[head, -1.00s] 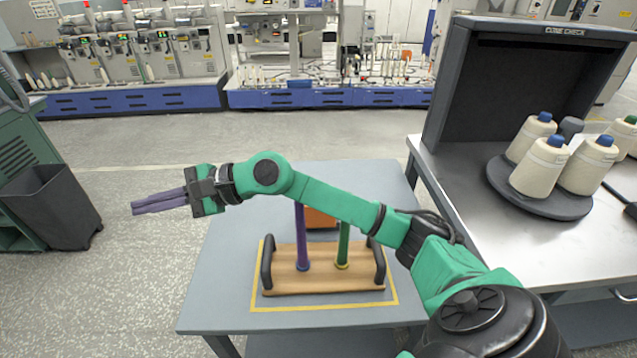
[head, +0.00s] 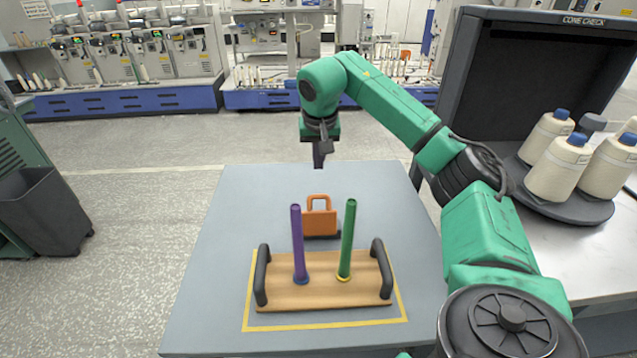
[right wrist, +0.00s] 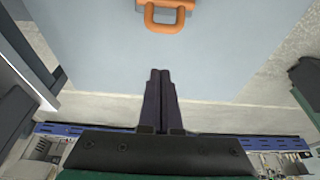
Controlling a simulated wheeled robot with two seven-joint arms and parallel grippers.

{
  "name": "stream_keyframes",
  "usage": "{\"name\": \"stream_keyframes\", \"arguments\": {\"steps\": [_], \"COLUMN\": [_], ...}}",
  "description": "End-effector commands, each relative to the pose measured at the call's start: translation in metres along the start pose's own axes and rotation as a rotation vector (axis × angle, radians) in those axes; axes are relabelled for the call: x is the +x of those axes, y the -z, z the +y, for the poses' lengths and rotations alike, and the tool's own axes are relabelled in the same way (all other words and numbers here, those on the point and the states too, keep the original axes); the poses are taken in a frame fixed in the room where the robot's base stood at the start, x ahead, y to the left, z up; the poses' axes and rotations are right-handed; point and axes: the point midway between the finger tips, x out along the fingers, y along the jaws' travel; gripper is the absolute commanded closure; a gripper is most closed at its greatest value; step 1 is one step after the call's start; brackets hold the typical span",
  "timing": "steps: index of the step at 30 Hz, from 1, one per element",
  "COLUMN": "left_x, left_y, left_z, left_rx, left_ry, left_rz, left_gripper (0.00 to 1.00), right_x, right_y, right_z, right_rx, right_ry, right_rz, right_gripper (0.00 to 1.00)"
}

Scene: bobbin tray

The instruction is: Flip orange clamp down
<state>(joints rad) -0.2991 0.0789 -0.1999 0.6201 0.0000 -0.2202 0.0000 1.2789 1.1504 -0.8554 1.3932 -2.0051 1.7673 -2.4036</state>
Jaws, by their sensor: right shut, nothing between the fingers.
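The orange clamp (head: 319,220) stands upright on the table behind the wooden tray, its loop handle at the top. In the right wrist view the clamp's handle (right wrist: 165,18) shows at the top edge, beyond my fingertips and apart from them. My right gripper (head: 318,163) is shut and empty, pointing down above the far edge of the table, behind and above the clamp. Its closed dark fingers also show in the right wrist view (right wrist: 160,75). My left gripper is not in view.
The wooden tray (head: 320,295) has black side handles, a purple peg (head: 298,245) and a green peg (head: 347,240), in front of the clamp. A side bench at right carries yarn cones (head: 560,168) on a round plate. The grey table (head: 220,255) is clear left of the tray.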

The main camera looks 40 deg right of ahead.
Motion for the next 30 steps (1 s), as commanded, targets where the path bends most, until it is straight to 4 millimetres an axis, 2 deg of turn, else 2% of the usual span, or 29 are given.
{"name": "stream_keyframes", "arguments": {"steps": [5, 15, 21, 30], "left_x": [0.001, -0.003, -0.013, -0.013], "left_y": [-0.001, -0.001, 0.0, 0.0], "left_z": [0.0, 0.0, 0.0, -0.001], "left_rx": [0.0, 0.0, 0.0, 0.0], "left_ry": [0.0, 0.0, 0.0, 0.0], "left_rz": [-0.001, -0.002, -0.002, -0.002], "left_gripper": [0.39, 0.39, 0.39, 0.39], "right_x": [0.025, 0.099, 0.076, 0.073], "right_y": [-0.001, -0.002, -0.025, -0.032], "right_z": [0.0, -0.001, 0.0, 0.0], "right_rx": [0.0, -0.001, -0.002, 0.0], "right_ry": [-0.003, 0.0, 0.001, 0.001], "right_rz": [-0.004, -0.005, 0.0, -0.001], "right_gripper": [1.0, 1.0, 1.0, 1.0]}}
